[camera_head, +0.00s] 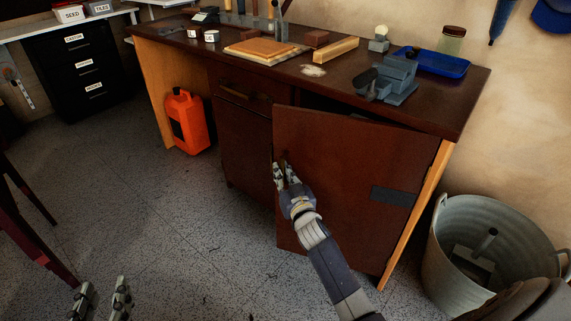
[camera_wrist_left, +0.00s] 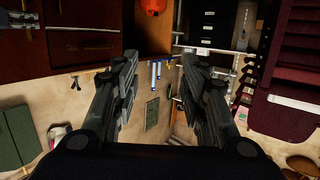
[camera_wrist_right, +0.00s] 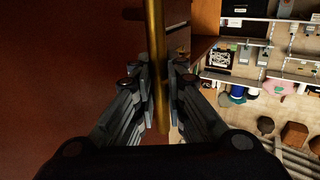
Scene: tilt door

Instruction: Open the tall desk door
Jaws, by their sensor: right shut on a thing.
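The tall desk door (camera_head: 340,180) is a dark red-brown panel on the right side of the desk. It stands partly open, its left edge swung out from the cabinet and a dark gap showing above it. My right gripper (camera_head: 286,172) is at the door's left edge. In the right wrist view my right gripper (camera_wrist_right: 160,85) is shut on a long brass handle (camera_wrist_right: 156,40), beside the door's face (camera_wrist_right: 70,70). My left gripper (camera_head: 101,294) is low at the left, open and empty, far from the door. It also shows open in the left wrist view (camera_wrist_left: 163,65).
The desk top (camera_head: 225,68) holds a vise (camera_head: 388,80), a blue tray (camera_head: 440,64) and wooden boards. An orange canister (camera_head: 187,122) stands under the desk. A metal tub (camera_head: 490,240) stands close right of the door. The floor left of the door is clear.

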